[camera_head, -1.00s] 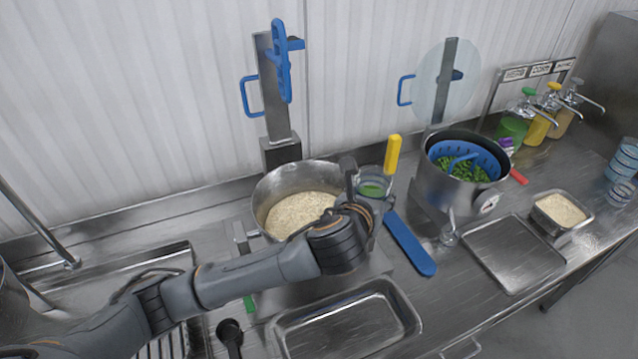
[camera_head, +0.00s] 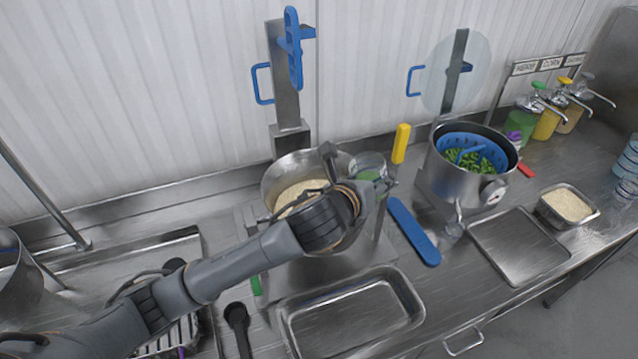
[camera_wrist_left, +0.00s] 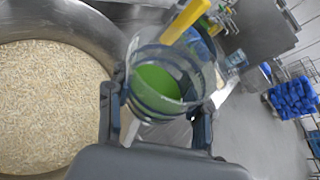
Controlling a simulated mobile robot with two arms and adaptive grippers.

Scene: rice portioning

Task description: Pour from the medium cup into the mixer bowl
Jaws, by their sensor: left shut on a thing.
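The mixer bowl (camera_head: 270,182) is a large steel bowl holding pale rice; in the left wrist view its wall (camera_wrist_left: 100,28) and the rice fill the left side. The medium cup (camera_head: 369,163) is clear with green liquid inside. My left gripper (camera_head: 358,178) is shut on the cup and holds it at the bowl's right edge. In the left wrist view the cup (camera_wrist_left: 158,100) sits between the fingers of the gripper (camera_wrist_left: 158,118), and the green liquid is still inside it. My arm hides part of the bowl's front. My right gripper is not in view.
A yellow-handled tool (camera_head: 401,143) and a blue paddle (camera_head: 414,232) are right of the bowl. A steel pot (camera_head: 448,183) with a blue strainer of greens stands further right. Empty steel trays (camera_head: 300,340) lie in front. Sauce dispensers (camera_head: 548,122) stand at back right.

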